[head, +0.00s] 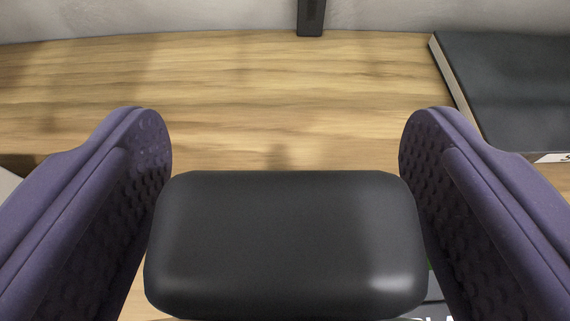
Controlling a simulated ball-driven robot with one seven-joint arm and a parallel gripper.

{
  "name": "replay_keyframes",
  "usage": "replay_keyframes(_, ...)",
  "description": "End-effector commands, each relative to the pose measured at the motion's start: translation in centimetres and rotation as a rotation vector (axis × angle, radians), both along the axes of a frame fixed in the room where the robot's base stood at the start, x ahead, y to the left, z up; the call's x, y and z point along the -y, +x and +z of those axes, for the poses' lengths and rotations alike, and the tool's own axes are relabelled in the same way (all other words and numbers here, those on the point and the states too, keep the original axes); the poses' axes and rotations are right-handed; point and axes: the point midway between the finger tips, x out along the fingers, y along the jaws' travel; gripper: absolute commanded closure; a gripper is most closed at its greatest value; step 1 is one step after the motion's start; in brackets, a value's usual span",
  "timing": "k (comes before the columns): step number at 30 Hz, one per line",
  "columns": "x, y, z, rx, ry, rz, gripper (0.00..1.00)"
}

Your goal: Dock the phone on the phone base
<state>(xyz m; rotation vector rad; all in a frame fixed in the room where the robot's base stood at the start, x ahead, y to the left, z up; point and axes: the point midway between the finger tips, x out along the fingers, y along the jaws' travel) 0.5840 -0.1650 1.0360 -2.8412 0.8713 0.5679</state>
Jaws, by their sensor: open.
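My gripper (286,135) is open, with one purple, textured finger on each side of the view. A black, rounded block fills the lower middle between the fingers. It may be part of my gripper; I cannot tell for sure. A small dark upright object (311,14) stands at the back of the counter by the wall, cut off by the top edge. It may be the phone or its base; I cannot tell which. It is beyond my fingertips and apart from them. No other phone or base is clearly seen.
The wooden counter (230,80) is clear between my fingers and the grey wall (180,15). A large black book-like object (510,90) lies at the right. Part of an item with white lettering (432,311) shows at bottom right.

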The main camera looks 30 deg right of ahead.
Motion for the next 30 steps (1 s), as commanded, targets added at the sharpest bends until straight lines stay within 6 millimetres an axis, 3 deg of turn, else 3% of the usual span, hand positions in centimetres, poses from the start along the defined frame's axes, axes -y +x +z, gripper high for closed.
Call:
replay_keyframes(10, -4.2, -6.0, 3.4, 0.000, 0.000, 0.003, 0.19)
replay_keyframes(18, -5.7, -8.4, 4.3, 0.000, 0.000, 0.001, 0.19)
replay_keyframes(26, -6.0, -8.1, 4.6, 0.006, 0.012, 0.010, 0.19)
replay_keyframes(29, -7.6, -5.4, 7.3, 0.036, 0.086, 0.074, 0.19)
replay_keyframes(30, -8.7, -3.8, 9.5, 0.055, 0.130, 0.122, 0.19)
